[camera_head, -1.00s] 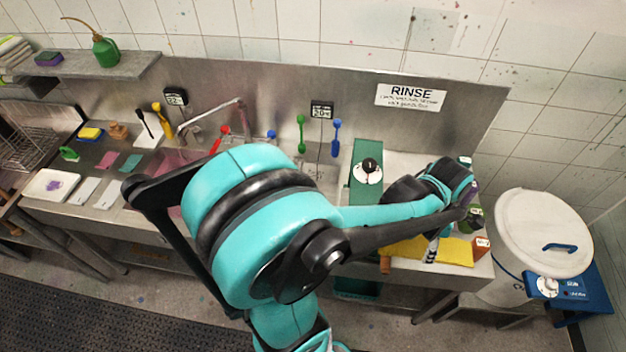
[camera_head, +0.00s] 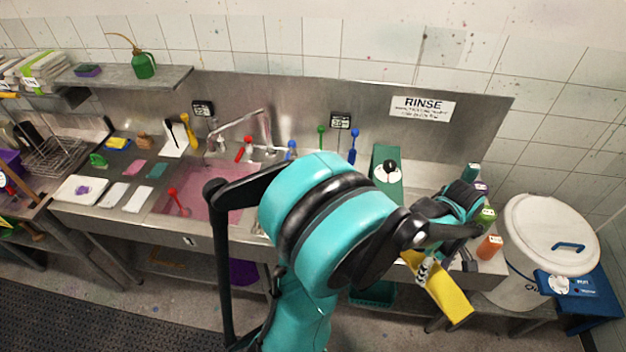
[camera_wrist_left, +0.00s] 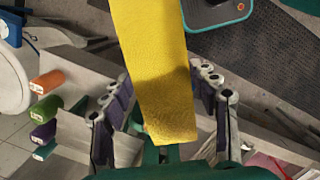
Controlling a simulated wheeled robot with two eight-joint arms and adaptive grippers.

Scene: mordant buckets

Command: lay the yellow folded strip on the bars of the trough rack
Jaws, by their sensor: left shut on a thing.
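The yellow folded strip (camera_head: 440,285) hangs tilted beside the front edge of the counter at the right in the head view. My left gripper (camera_head: 425,268) is shut on its upper end. In the left wrist view the strip (camera_wrist_left: 155,65) runs between the fingers of the gripper (camera_wrist_left: 165,110) and out past the frame's top. A wire rack with bars (camera_head: 55,155) stands at the far left in the head view, well away from the strip. I cannot tell if it is the trough rack. My arm hides part of the counter. My right gripper is not in view.
The sink with pink liquid (camera_head: 215,190) lies left of my arm. Several bottles, one orange (camera_head: 489,246), stand at the counter's right end. A white lidded bucket (camera_head: 545,235) is further right. A green board (camera_head: 387,180) stands behind my forearm.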

